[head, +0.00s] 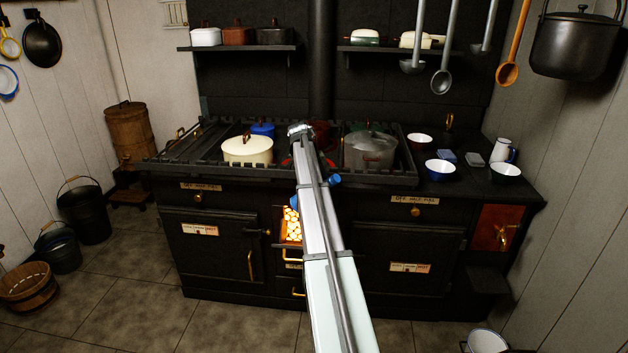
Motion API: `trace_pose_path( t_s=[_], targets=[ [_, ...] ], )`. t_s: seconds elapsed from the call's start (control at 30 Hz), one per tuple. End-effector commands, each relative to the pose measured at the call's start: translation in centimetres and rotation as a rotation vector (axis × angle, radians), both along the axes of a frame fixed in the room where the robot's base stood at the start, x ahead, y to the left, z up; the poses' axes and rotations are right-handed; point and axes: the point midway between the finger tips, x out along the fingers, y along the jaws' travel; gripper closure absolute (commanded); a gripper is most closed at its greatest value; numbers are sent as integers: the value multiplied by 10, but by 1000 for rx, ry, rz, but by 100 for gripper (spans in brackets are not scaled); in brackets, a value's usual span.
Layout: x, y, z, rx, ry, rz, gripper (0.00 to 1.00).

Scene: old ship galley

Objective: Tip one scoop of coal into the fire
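The fire shows as bright yellow-orange lumps (291,226) in a small opening low in the middle of the black stove (220,212). My arm crosses in front of the stove and covers the right side of this opening. The arm rises from the bottom edge to above the stove top. No scoop and no loose coal can be made out. A black bucket (84,212) with a wooden handle grip stands on the floor at the left; its contents are too dark to tell.
A cream pot (247,150) and a grey pot (370,151) stand on the railed stove top. Ladles (441,82) and a black cauldron (575,45) hang at upper right. A smaller bucket (58,250) and wooden tub (27,287) stand at left. The front-left floor is clear.

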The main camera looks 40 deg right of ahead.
Motion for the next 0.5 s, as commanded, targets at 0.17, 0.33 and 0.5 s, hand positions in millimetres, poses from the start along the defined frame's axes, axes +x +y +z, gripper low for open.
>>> trace_pose_path(
  t_s=[0.17, 0.33, 0.5],
  targets=[
    [-24, -6, -3, 26, -86, -3, 100],
    [-43, -12, -7, 52, -166, -3, 100],
    [-62, -17, -10, 80, -248, -5, 100]
  ],
)
